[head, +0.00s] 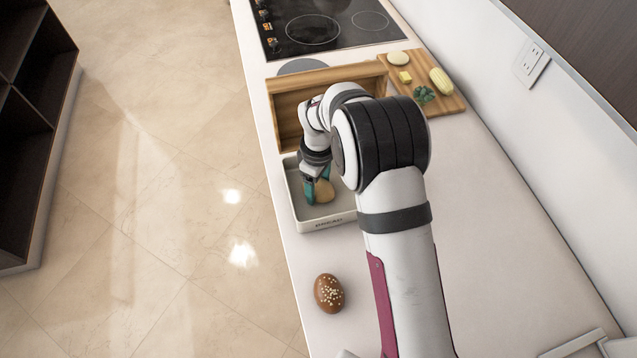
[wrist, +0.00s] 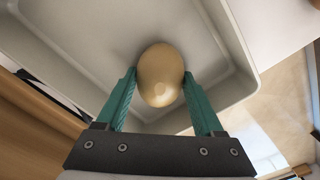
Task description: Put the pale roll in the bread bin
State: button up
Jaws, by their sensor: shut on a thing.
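The pale roll (wrist: 160,72) is tan and rounded, between the two teal fingers of my gripper (wrist: 160,88) in the wrist view. My gripper is shut on it. In the head view my gripper (head: 318,190) holds the roll (head: 325,191) within the outline of the bread bin (head: 327,223), a white tray-like bin with "BREAD" on its front wall. The wrist view shows the bin's pale floor and walls (wrist: 85,55) around the roll. I cannot tell whether the roll touches the bin's floor. My arm hides the right part of the bin in the head view.
A brown seeded roll (head: 329,293) lies on the counter in front of the bin. A wooden box (head: 290,118) stands just behind the bin. A cutting board (head: 443,102) with several foods and a black cooktop (head: 325,25) are farther back.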

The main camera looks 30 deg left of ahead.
jog(key=o, duration=1.4)
jog(key=shift+f, duration=0.1)
jog(key=shift+c, duration=0.2)
